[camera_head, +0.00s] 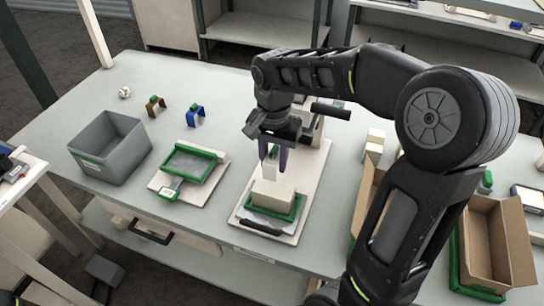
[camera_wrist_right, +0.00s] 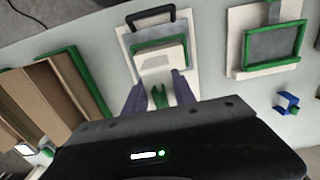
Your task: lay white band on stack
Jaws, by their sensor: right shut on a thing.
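My right gripper (camera_head: 273,162) points down over the stack (camera_head: 272,197), its purple fingers on either side of a small white band (camera_head: 271,174). In the right wrist view the right gripper (camera_wrist_right: 159,88) is shut on the white band (camera_wrist_right: 156,66), with a green piece between the fingers. The cream stack (camera_wrist_right: 174,52) lies on a green-edged plate of a pale board. The band overlaps the stack in both views; I cannot tell whether they touch. My left gripper is not in view.
A grey bin (camera_head: 110,148) and a green-framed tray (camera_head: 189,163) stand to the left. A brown arch (camera_head: 154,106) and a blue arch (camera_head: 195,115) stand behind. An open cardboard box (camera_head: 495,240) is at the right. Bare table lies between the bin and tray.

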